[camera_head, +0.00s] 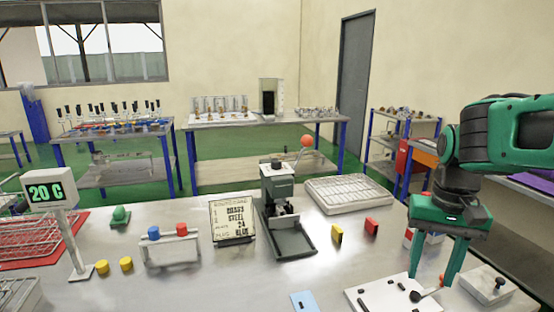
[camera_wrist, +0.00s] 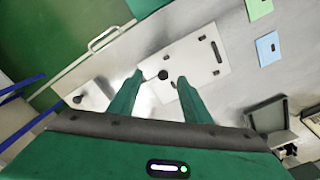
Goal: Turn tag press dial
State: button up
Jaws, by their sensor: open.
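The tag press (camera_head: 278,195) is a grey-green machine with a red ball on its lever, standing on a dark base at the middle of the table. A dark round part (camera_head: 276,163) sits on its top; I cannot tell if that is the dial. Part of the press also shows at the right of the wrist view (camera_wrist: 268,115). My gripper (camera_head: 431,279) is open and points down over a white slotted board (camera_head: 370,294), well right of the press. In the wrist view, a black knob (camera_wrist: 163,74) on the board appears between the fingertips; contact cannot be told.
A small white block with a black knob (camera_head: 487,284) stands right of the board. A blue tag (camera_head: 305,301) lies left of it. The table front centre is mostly clear.

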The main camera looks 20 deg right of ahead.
jog(key=w+d+r+m, duration=0.1)
jog(key=w+r+m, duration=0.1)
jog(key=w+r, duration=0.5)
jog(key=w+d+r+m, duration=0.2)
jog(key=w+r, duration=0.2)
jog(key=w, duration=0.5)
jog(key=w+a+r+m, duration=0.25)
jog(key=w+r, duration=0.25)
jog(key=w, duration=0.6)
notch_tip(320, 180, up, 4)
jog(key=m, duration=0.4)
send_over(275, 160)
notch_tip(275, 160, down, 10)
jog(key=shift+s+f, duration=0.1)
jog(key=shift+f, duration=0.15)
jog(key=shift+c, duration=0.2)
